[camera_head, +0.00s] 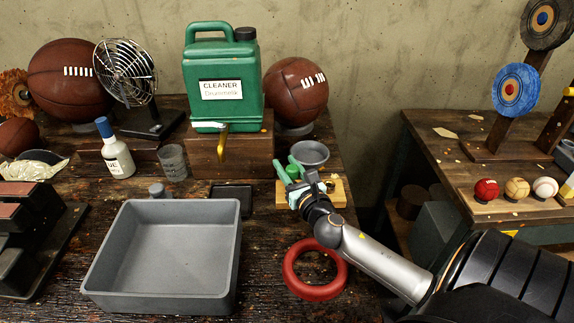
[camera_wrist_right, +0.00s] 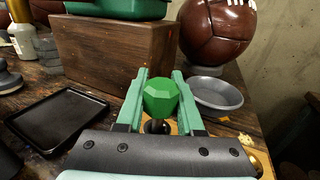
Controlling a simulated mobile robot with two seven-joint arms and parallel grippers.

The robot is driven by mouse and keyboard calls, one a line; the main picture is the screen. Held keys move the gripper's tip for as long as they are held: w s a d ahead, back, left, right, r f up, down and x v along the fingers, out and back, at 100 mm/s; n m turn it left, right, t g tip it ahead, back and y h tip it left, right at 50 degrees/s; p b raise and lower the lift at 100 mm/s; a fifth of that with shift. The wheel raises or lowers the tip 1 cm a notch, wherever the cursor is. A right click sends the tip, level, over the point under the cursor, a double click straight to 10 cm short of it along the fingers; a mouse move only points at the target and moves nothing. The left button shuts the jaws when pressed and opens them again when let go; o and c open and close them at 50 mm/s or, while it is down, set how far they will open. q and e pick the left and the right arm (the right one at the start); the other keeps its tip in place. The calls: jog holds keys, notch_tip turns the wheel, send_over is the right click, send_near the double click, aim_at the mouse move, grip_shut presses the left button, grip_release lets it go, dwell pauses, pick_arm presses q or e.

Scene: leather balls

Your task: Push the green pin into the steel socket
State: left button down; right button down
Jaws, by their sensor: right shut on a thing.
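My right gripper (camera_head: 287,164) reaches in from the right and is shut on the green pin (camera_head: 293,171). In the wrist view, the pin's faceted green head (camera_wrist_right: 161,97) sits between the two pale green fingers, upright. A dark steel-coloured cylindrical part (camera_wrist_right: 157,127) shows below the head; I cannot tell whether it is the pin's shank or the socket. The pin is over a light wooden board (camera_head: 338,193), which my gripper partly covers. The pin's lower end is hidden, so its depth in any socket cannot be told. My left gripper is not in view.
A grey dish (camera_head: 310,152) stands just behind the board. A wooden block (camera_head: 232,158) bears a green cleaner jug (camera_head: 222,85). A black tray (camera_head: 231,198) and a large grey bin (camera_head: 165,287) are left of the board. A red ring (camera_head: 314,290) lies in front.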

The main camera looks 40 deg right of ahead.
pick_arm(q)
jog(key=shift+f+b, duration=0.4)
jog(key=shift+b, duration=0.05)
pick_arm(e)
jog(key=shift+f, duration=0.6)
jog(key=shift+c, duration=2.3)
grip_release()
jog(key=b+v, duration=0.1)
jog(key=v, duration=1)
jog(key=shift+s+a, duration=0.15)
jog(key=shift+s, duration=0.2)
jog(key=shift+s+a, duration=0.15)
jog(key=shift+s, duration=0.25)
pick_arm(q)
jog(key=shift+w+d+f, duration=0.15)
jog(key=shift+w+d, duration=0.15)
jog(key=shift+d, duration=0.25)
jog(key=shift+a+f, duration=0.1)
